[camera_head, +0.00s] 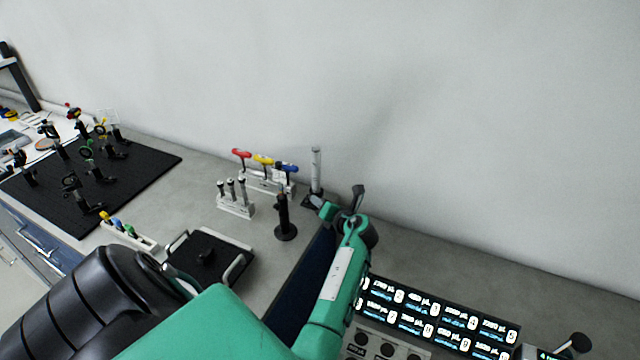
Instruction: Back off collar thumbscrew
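A slim silver post (316,168) stands upright on a dark base near the wall, right of the tool rack. A black post holder (283,214) with a round foot stands in front of it on the grey bench. I cannot make out a collar or its thumbscrew on either; they are too small or hidden. My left gripper (343,206) is at the end of the teal arm, just right of the silver post's base in the picture. It partly overlaps that base, and I cannot tell whether they touch. Its finger gap and any held thing are unclear. My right gripper is not in view.
A rack of hex keys with red, yellow and blue handles (264,162) and a white holder with drivers (235,206) stand left. A black tray (226,255), a breadboard with optics (150,168) and lit displays (440,318) surround the arm. Bare bench lies behind the displays.

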